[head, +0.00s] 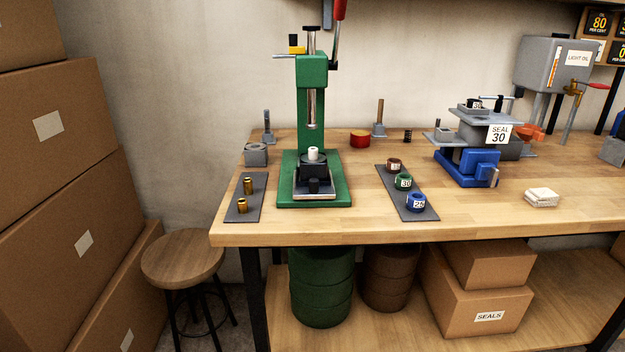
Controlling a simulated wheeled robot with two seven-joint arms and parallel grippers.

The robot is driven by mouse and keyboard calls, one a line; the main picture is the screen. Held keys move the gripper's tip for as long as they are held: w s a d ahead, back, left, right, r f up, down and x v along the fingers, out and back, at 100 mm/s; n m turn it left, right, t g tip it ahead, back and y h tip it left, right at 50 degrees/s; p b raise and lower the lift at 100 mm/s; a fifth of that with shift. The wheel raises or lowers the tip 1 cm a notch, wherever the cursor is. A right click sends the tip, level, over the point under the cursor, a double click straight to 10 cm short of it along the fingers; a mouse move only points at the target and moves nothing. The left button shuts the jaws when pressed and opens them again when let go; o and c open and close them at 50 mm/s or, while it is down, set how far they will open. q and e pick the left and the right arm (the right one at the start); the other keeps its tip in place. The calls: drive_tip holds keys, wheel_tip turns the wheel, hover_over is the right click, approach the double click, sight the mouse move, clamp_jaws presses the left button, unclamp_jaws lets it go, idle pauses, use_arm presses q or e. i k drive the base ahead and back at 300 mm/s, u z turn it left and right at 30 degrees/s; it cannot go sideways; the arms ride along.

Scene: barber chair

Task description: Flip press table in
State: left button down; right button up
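A green press (312,95) stands upright on the wooden workbench, left of the picture's middle, on a green base plate (340,188). A lever with a red handle (339,10) rises at its upper right, cut off by the picture's top edge. A steel ram (311,110) points down from the head. Under it a silver plate, which looks like the press table (328,194), lies on the base. A dark block (314,169) with a white cylinder (315,154) on top stands there, with a black knob (314,186) in front. Neither gripper is in view.
A dark mat with brass pieces (248,186) lies left of the press. Another dark mat (421,213) with three labelled rings lies right. A blue vise (467,167) and folded cloth (541,197) are farther right. A stool (183,257) and stacked boxes (65,190) stand left.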

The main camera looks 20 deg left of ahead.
sight(314, 189)
drive_tip(key=u, duration=0.45)
drive_tip(key=k, duration=0.55)
drive_tip(key=u, duration=0.75)
drive_tip(key=i, duration=1.2)
drive_tip(key=z, duration=0.7)
